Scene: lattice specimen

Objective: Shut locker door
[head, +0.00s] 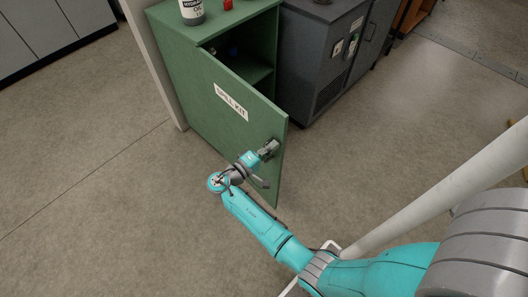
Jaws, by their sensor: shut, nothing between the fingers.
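The green locker (262,32) stands at the top centre of the head view. Its door (206,108), with a white "SPILL KIT" label (231,102), stands open and swung out toward me. The dark inside and a shelf (250,69) show behind the door's top edge. My gripper (272,148) is shut and empty at the outer face of the door, near its free edge. I cannot tell whether it touches the door. My teal arm reaches up to it from the lower right.
A bottle (192,10) and a small red object (228,4) stand on the locker top. A dark grey cabinet (306,62) is just right of the locker. A pale post (155,60) is on its left. The floor in front is clear.

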